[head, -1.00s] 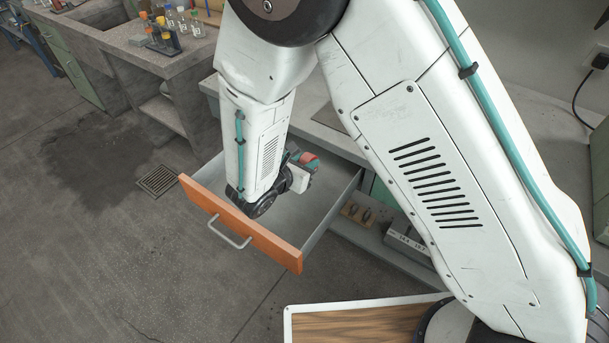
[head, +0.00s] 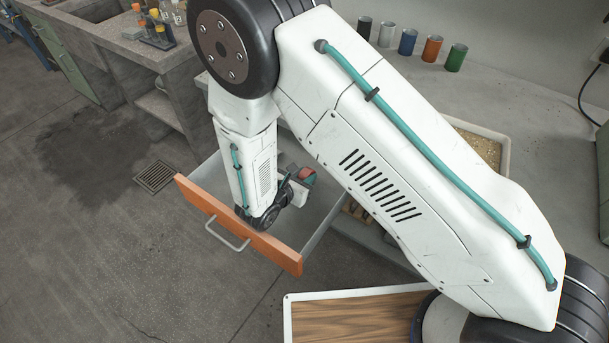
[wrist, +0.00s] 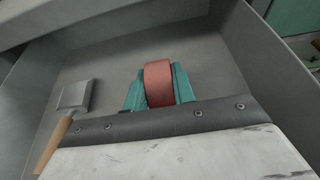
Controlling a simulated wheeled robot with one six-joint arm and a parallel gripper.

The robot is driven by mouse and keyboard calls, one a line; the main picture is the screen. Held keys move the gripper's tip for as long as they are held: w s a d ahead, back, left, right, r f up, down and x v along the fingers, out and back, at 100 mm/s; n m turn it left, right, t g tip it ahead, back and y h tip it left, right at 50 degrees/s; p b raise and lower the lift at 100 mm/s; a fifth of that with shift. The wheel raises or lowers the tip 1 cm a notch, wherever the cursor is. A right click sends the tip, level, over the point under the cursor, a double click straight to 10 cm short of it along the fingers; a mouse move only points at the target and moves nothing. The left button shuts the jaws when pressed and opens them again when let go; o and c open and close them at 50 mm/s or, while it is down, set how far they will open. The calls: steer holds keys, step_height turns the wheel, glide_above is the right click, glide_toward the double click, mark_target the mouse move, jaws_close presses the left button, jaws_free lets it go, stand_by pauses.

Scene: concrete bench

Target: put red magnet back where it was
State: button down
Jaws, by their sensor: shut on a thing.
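The red magnet (wrist: 158,83) shows in the wrist view as a rounded red piece between the teal fingers of my gripper (wrist: 158,92). My gripper is shut on it. In the head view the red magnet (head: 307,176) shows at the tip of my gripper (head: 301,182), inside the outline of the open drawer (head: 228,222) with an orange front and a grey handle. The wrist view looks onto the drawer's grey floor (wrist: 110,68). I cannot tell whether the magnet touches that floor; its lower part is hidden by my gripper.
A scraper-like tool (wrist: 75,95) with a wooden handle lies in the drawer, left of my gripper. Drawer walls (wrist: 268,70) stand close on the right. On the bench are several coloured cups (head: 407,42) and a sand-filled tray (head: 490,143), partly behind my arm.

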steer(key=c, duration=1.2)
jaws_free()
steer(key=shift+f, duration=0.1)
steer(key=shift+o, duration=0.2)
